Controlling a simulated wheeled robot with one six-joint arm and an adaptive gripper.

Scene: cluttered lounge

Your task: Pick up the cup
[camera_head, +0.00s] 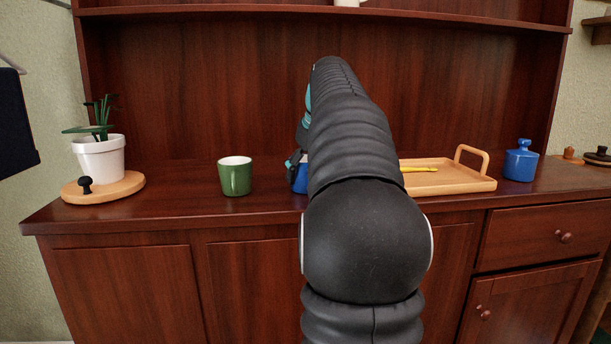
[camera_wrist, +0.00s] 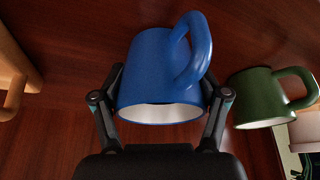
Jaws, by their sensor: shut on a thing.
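A blue cup (camera_wrist: 150,75) with a large handle is between the fingers of my gripper (camera_wrist: 160,110) in the wrist view. The fingers are shut on its two sides, with the cup's white inside facing the camera. In the head view only a small part of the blue cup (camera_head: 300,180) shows, low over the cabinet top, as my arm hides the rest. I cannot tell whether it touches the surface. A green cup (camera_head: 235,177) stands upright to the left of it; it also shows at the right of the wrist view (camera_wrist: 257,97).
A wooden tray (camera_head: 470,181) with a yellow utensil (camera_head: 419,169) lies to the right, partly behind my arm. A blue lidded jar (camera_head: 520,163) stands beyond it. A potted plant (camera_head: 100,158) stands on a round board (camera_head: 128,187) at the left. A shelf (camera_head: 430,19) runs above.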

